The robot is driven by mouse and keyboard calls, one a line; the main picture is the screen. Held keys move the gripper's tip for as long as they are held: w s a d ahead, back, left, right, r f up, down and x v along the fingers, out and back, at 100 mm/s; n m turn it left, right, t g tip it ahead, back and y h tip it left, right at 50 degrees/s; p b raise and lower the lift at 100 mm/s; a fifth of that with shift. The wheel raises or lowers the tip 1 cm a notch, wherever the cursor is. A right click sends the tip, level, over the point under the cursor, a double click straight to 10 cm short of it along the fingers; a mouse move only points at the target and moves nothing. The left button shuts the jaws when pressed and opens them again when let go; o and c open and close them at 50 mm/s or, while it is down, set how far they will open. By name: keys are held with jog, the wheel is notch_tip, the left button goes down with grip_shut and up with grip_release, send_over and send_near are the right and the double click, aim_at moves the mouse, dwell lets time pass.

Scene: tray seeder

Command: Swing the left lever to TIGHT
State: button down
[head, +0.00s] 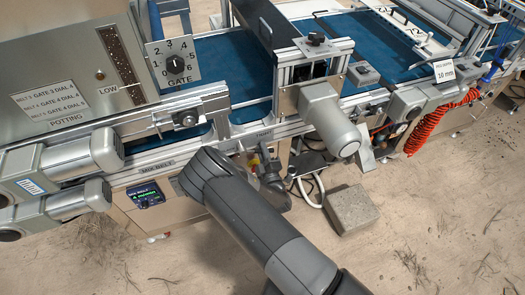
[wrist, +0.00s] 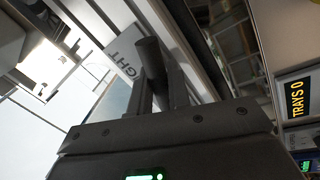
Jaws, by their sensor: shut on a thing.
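In the wrist view a dark, round lever handle (wrist: 151,58) stands between the fingers of my gripper (wrist: 160,85), which is shut on it. In the head view my gripper (head: 268,172) is low at the front of the machine, just below the front rail. My arm and gripper hide the lever there, and small yellow and red parts show beside the gripper. I cannot tell the lever's exact angle.
The machine's front rail (head: 235,135) runs just above my gripper. A grey motor (head: 328,118) sticks out to the right. A display panel (head: 147,195) is at the left. A concrete block (head: 338,208) lies on the floor. A "TRAYS 0" sign (wrist: 295,98) shows in the wrist view.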

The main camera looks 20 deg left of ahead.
jog(key=c, duration=1.4)
grip_release()
jog(key=shift+s, duration=0.1)
jog(key=v, duration=1)
jog(key=shift+s+d, duration=0.2)
jog(key=shift+s, duration=0.05)
jog(key=shift+w+f, duration=0.1)
jog(key=shift+w, duration=0.05)
